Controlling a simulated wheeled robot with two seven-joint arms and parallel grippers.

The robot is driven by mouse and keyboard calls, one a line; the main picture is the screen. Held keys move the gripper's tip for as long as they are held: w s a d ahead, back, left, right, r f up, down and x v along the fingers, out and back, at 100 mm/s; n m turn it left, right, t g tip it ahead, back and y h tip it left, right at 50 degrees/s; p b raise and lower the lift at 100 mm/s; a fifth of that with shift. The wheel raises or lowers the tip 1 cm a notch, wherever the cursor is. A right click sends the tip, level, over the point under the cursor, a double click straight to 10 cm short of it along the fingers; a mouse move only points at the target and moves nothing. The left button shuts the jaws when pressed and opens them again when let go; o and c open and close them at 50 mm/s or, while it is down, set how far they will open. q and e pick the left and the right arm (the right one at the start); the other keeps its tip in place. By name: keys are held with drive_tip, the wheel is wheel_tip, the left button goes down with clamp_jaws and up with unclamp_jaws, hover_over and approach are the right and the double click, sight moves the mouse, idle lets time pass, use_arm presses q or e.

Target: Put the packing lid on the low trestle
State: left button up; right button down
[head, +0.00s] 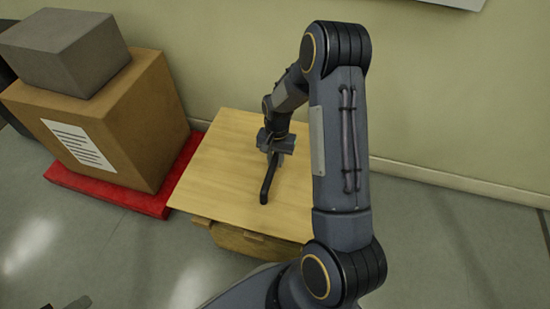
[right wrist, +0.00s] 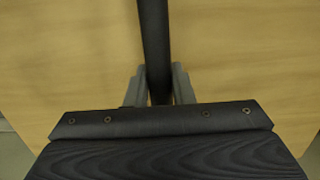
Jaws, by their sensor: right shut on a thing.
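The packing lid (head: 225,165) appears to be the pale wooden board with a long dark bar handle (head: 267,185) on top. It lies flat over a wooden body (head: 252,243), whose front shows below the near edge; I cannot tell whether this is the low trestle. My right gripper (head: 275,152) is shut on the handle, over the board. In the right wrist view the fingers (right wrist: 158,88) stand on either side of the dark bar (right wrist: 154,40), with the pale board beneath. A grey tip at the bottom left looks like my left gripper (head: 76,303); its jaws are unclear.
A cardboard box (head: 130,125) with a grey box (head: 65,50) on top stands on a red base (head: 120,196), close to the board's left side. A wall (head: 440,90) runs behind. Grey floor (head: 440,245) is clear at the right.

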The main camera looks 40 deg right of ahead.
drive_tip(key=shift+w+r, duration=0.1)
drive_tip(key=c, duration=1.6)
unclamp_jaws()
drive_tip(key=shift+c, duration=0.2)
drive_tip(key=o, duration=0.4)
